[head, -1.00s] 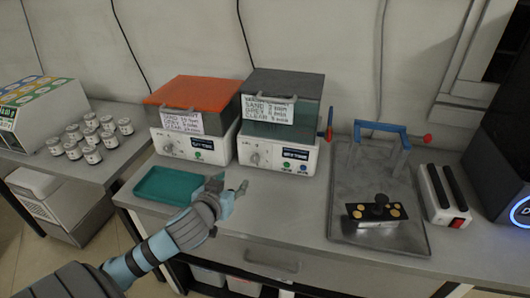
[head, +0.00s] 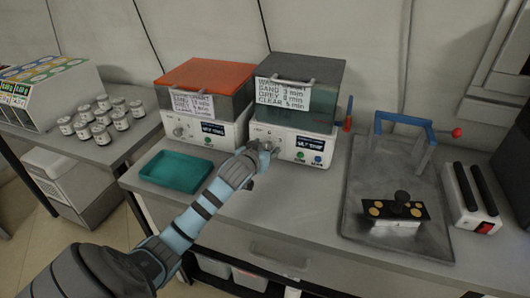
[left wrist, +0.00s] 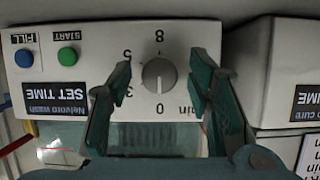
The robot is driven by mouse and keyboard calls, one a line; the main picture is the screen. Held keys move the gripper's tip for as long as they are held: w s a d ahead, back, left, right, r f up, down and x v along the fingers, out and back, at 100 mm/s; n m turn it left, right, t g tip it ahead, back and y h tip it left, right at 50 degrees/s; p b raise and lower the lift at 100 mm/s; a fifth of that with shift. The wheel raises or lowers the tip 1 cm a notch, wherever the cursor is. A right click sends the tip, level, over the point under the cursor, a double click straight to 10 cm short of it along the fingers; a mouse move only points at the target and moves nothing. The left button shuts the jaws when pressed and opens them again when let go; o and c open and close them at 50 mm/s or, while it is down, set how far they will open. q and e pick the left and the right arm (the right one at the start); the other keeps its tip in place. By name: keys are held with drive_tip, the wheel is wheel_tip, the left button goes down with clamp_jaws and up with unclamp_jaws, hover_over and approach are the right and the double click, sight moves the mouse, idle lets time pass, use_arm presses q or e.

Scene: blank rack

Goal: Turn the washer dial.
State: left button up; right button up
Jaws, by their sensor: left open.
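The washer (head: 293,140) is the right of two boxes on the bench, with a grey lid, a note sheet and a white front panel. Its grey round dial (left wrist: 159,75) shows in the left wrist view, with numbers around it and a "SET TIME" label beside it. My left gripper (head: 262,148) is at the washer's front panel and covers the dial in the head view. In the left wrist view its open fingers (left wrist: 160,85) stand on either side of the dial, with gaps between fingers and dial. My right gripper is not in view.
A second box with an orange lid (head: 205,75) stands left of the washer. A teal tray (head: 176,168) lies in front of it. Right of the washer is a metal tray (head: 400,232) with a blue-handled frame and a black knobbed part. Small jars (head: 100,133) stand on the left table.

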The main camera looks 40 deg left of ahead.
use_arm(q)
clamp_jaws()
drive_tip(key=shift+d+r+m+y+p, duration=0.15)
drive_tip(key=shift+m+y+p, duration=0.5)
drive_tip(key=shift+p, duration=0.85)
drive_tip(key=shift+w+m+g+y+p, duration=0.1)
drive_tip(key=shift+m+g+y+p, duration=0.3)
drive_tip(key=shift+m+p, duration=0.5)
drive_tip(key=shift+f+m+y, duration=0.2)
drive_tip(key=shift+m+y, duration=0.55)
drive_tip(key=shift+m, duration=0.3)
drive_tip(key=shift+d+f+m+y+b, duration=0.1)
drive_tip(key=shift+m+y+b, duration=0.65)
drive_tip(key=shift+m, duration=0.75)
drive_tip(key=shift+y, duration=0.25)
unclamp_jaws()
